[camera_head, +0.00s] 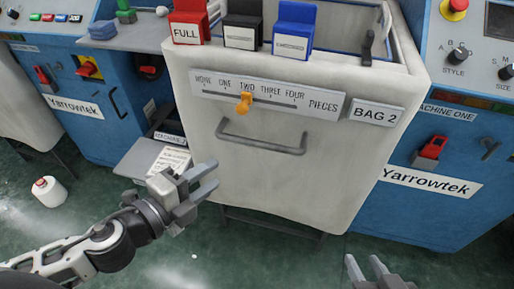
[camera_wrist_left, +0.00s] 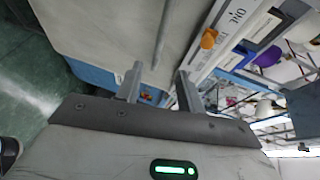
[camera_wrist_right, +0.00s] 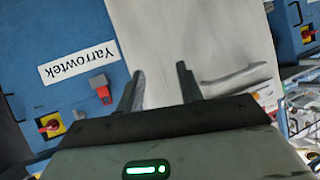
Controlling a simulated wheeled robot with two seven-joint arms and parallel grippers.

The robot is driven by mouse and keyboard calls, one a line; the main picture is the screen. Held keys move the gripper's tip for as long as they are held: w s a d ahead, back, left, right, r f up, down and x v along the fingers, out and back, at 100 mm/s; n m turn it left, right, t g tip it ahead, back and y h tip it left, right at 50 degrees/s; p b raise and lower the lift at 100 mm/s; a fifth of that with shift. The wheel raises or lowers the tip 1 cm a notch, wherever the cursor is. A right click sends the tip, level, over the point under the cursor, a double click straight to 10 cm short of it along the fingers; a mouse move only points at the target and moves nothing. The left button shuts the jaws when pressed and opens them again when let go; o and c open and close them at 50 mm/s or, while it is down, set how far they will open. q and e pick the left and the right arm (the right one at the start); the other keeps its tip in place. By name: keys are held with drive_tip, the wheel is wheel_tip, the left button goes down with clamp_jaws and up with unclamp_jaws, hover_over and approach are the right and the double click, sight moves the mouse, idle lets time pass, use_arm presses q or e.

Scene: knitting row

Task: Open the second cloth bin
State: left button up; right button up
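The second cloth bin (camera_head: 270,185) is a pale, tall bin labelled BAG 2 (camera_head: 375,113). A grey bar handle (camera_head: 262,141) runs across its front, below a NONE-to-FOUR pieces scale with an orange slider (camera_head: 245,101) near TWO. The bin front and handle also show in the right wrist view (camera_wrist_right: 235,75). My left gripper (camera_head: 209,180) is open and empty, in front of the bin's left side, below and left of the handle in the picture. My right gripper (camera_head: 366,268) is open and empty, low at the bottom edge, right of the bin.
Blue Yarrowtek machines stand left (camera_head: 110,120) and right (camera_head: 455,215) of the bin. Red (camera_head: 190,25), black (camera_head: 242,32) and blue (camera_head: 294,36) blocks sit on its top rim. A printed sheet (camera_head: 168,160) lies on a grey plate near my left gripper. A white spool (camera_head: 48,192) stands on the green floor.

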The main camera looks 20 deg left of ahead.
sight(254, 146)
use_arm(q)
drive_tip(key=p+x, duration=0.2)
drive_tip(key=x, duration=1.3)
drive_tip(key=shift+w+d+f, duration=0.1)
drive_tip(key=shift+w+f, duration=0.05)
drive_tip(key=shift+w, duration=0.1)
clamp_jaws()
